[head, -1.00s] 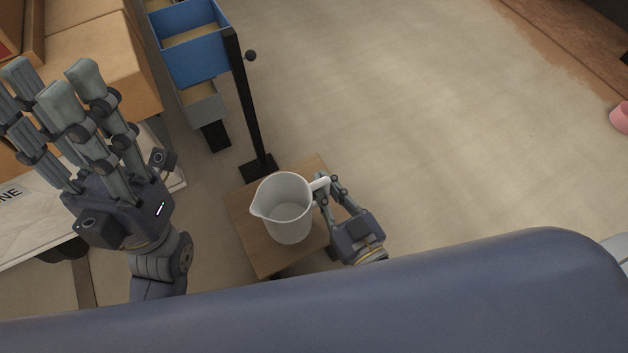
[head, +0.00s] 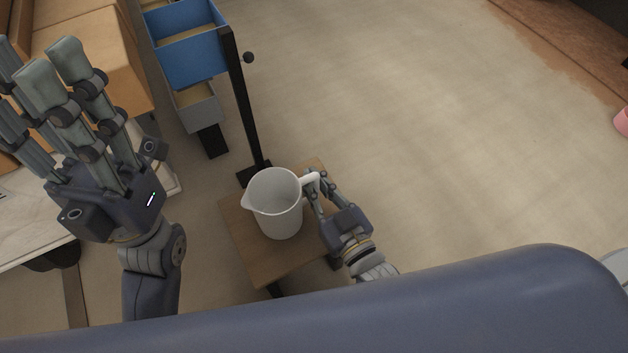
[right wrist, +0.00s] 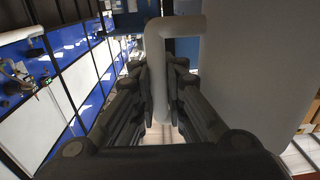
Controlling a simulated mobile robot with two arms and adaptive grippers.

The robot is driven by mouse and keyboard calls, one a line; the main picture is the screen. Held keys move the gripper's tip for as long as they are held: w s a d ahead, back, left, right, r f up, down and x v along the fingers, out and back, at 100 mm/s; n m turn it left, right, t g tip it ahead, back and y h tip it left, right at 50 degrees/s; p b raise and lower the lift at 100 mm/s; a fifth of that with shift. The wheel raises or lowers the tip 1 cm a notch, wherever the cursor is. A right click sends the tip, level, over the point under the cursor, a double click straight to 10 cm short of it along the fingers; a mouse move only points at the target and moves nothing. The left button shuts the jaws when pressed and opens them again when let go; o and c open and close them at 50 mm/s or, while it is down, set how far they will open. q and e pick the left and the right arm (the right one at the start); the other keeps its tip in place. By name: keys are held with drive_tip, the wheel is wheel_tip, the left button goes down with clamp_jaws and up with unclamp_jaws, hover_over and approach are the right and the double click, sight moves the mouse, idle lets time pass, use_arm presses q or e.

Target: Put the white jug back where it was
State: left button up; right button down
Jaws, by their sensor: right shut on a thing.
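The white jug (head: 277,208) is upright at the small wooden table (head: 240,228) in the head view, its spout to the left and its handle to the right. I cannot tell whether its base touches the tabletop. My right gripper (head: 314,190) is shut on the jug's handle. In the right wrist view the handle (right wrist: 160,85) runs down between the two fingers, and the jug's white body fills the right side. My left gripper (head: 60,75) is raised at the left of the head view, large and close to the camera; its fingers are spread apart with nothing visible between them.
A black post (head: 246,110) on a flat foot stands just behind the small table. Blue bins (head: 187,52) and a cardboard box (head: 95,50) are at the upper left. A pink thing (head: 622,122) shows at the right edge. The floor to the right is clear.

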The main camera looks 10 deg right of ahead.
drive_tip(key=shift+f, duration=0.1)
drive_tip(key=c, duration=1.6)
unclamp_jaws()
drive_tip(key=shift+c, duration=0.2)
